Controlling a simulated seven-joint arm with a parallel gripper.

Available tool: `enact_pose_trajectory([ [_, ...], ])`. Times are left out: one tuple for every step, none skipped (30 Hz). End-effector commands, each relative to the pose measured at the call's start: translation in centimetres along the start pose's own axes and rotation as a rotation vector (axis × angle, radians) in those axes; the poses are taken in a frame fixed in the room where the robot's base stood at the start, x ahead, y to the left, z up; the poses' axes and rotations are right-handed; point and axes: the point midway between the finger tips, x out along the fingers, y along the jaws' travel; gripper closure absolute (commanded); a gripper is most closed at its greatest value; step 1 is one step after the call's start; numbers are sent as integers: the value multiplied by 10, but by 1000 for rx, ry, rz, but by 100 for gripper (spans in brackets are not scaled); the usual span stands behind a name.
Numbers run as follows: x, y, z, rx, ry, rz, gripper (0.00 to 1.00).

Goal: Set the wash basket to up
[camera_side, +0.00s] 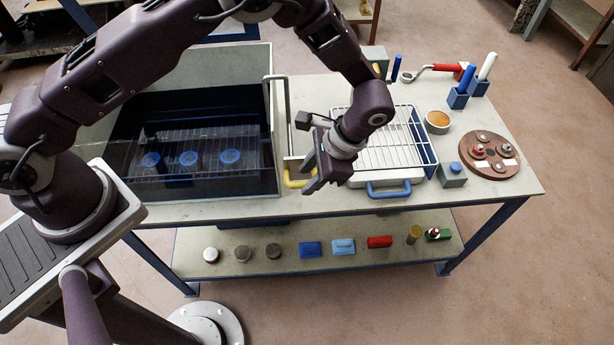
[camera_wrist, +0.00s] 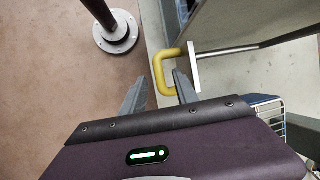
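The wash basket (camera_side: 215,137) is a wire rack low inside the dark-filled tank (camera_side: 262,110) at left in the side view. Several blue-rimmed round pieces sit in it. A yellow handle (camera_side: 297,181) is at the tank's front right corner, near a grey bent rod (camera_side: 287,110). In the wrist view the yellow handle (camera_wrist: 157,72) is a U-shaped loop on a pale plate with a metal rod. My gripper (camera_side: 309,177) is at this handle. In the wrist view its fingers (camera_wrist: 159,80) are apart, with the handle's outer bar between them; contact is not clear.
A white wire rack (camera_side: 385,140) over a blue-handled tray (camera_side: 388,190) stands right of my gripper. Further right are an orange-filled bowl (camera_side: 438,121) and a brown round plate (camera_side: 487,155). Small blocks and jars line the lower shelf (camera_side: 210,235).

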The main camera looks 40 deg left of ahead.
Motion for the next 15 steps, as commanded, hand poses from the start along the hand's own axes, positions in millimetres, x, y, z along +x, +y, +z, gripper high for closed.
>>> enact_pose_trajectory([
  [6, 0, 0, 0, -1, 0, 64],
  [9, 0, 0, 0, -1, 0, 64],
  [11, 0, 0, 0, 0, 0, 64],
  [12, 0, 0, 0, 1, 0, 64],
  [13, 0, 0, 0, 1, 0, 64],
  [13, 0, 0, 0, 2, 0, 64],
  [13, 0, 0, 0, 2, 0, 64],
  [13, 0, 0, 0, 2, 0, 64],
  [13, 0, 0, 0, 2, 0, 64],
  [13, 0, 0, 0, 2, 0, 64],
  [13, 0, 0, -1, 2, 0, 66],
  [13, 0, 0, -1, 2, 0, 74],
  [13, 0, 0, -1, 2, 0, 80],
  [12, 0, 0, -1, 2, 0, 86],
  [12, 0, 0, -1, 2, 0, 93],
])
